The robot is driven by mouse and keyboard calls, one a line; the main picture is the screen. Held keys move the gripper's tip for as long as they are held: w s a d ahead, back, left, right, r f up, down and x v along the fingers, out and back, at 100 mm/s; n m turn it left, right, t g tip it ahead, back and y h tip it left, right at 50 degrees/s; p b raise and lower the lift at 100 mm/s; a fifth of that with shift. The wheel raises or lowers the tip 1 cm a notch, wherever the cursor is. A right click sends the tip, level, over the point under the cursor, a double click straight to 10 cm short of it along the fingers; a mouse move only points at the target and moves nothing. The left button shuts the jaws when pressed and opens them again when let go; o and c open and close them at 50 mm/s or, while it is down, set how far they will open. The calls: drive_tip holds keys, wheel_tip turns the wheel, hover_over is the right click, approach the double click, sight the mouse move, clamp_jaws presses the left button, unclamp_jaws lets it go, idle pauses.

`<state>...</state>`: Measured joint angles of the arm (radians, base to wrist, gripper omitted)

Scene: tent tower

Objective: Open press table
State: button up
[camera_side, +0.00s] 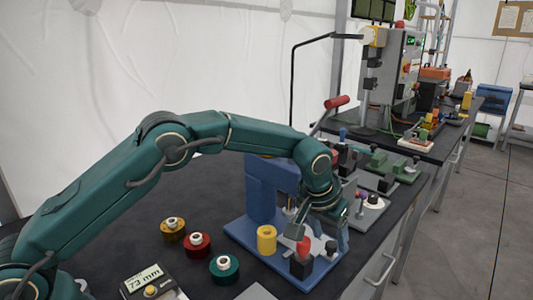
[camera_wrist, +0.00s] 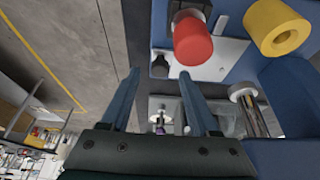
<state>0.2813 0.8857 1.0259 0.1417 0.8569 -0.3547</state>
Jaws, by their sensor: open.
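The blue press (camera_side: 263,195) stands on the dark bench, with its blue base plate (camera_side: 250,238) extending under my gripper (camera_side: 318,230). A light plate (camera_wrist: 226,62) lies on that base, and I cannot tell whether it slides. A red knob (camera_side: 303,246) stands on a dark block at the base's front; it shows large in the wrist view (camera_wrist: 193,42). A yellow ring (camera_side: 266,239) stands left of it. My gripper is open, pointing down over the press's right side.
Yellow, red (camera_side: 196,245) and teal (camera_side: 224,268) spools stand left of the press. A display reading 73 mm (camera_side: 147,279) lies nearer. A red-handled lever (camera_side: 337,102) and other fixtures (camera_side: 392,164) stand behind. The bench edge drops to the floor at right.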

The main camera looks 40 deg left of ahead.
drive_tip(key=shift+x, duration=0.85)
clamp_jaws()
idle(0.8)
